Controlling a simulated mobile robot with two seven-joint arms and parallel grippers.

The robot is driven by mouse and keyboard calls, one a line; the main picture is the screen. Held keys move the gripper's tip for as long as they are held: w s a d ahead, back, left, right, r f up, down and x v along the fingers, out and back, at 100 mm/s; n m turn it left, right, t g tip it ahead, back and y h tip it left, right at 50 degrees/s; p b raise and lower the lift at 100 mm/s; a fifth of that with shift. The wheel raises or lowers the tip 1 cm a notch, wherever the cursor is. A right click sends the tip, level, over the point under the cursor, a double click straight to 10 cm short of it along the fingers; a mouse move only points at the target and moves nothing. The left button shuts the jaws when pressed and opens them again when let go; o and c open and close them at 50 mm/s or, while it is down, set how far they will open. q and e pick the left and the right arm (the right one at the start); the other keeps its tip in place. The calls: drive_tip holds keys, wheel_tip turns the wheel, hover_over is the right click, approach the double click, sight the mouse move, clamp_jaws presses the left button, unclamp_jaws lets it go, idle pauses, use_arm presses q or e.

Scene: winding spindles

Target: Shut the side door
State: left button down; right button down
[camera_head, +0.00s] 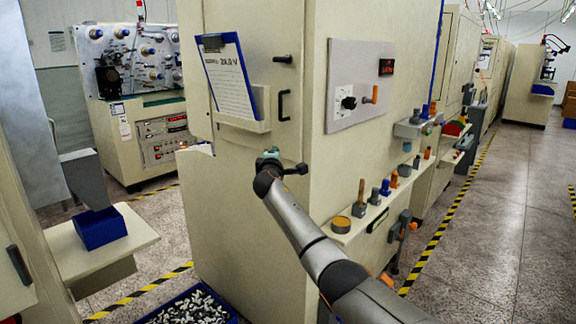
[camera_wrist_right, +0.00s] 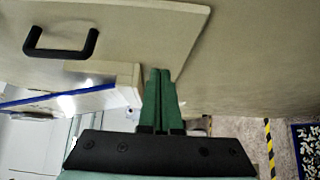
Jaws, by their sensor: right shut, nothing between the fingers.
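The side door is a beige panel (camera_head: 262,80) on the near left face of the tall cabinet, with a black upright handle (camera_head: 283,105). In the right wrist view the door panel (camera_wrist_right: 130,25) shows its handle (camera_wrist_right: 62,42) and a slanting edge. I cannot tell whether it stands slightly ajar. My right gripper (camera_head: 268,155) is below the handle, close to the cabinet face. In the right wrist view its green fingers (camera_wrist_right: 160,72) are together and empty, near the door's edge; contact cannot be told. My left gripper is not in view.
A blue clipboard (camera_head: 228,75) sits in a beige holder (camera_head: 243,124) left of the handle. A blue crate of small parts (camera_head: 190,308) lies on the floor below. A shelf with bobbins (camera_head: 350,228) juts from the cabinet's right side. A blue bin (camera_head: 100,228) stands at left.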

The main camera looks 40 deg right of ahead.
drive_tip(key=s+a, duration=0.1)
drive_tip(key=s, duration=0.8)
drive_tip(key=shift+s+a, duration=0.3)
drive_tip(key=shift+s, duration=0.05)
drive_tip(key=shift+f, duration=0.1)
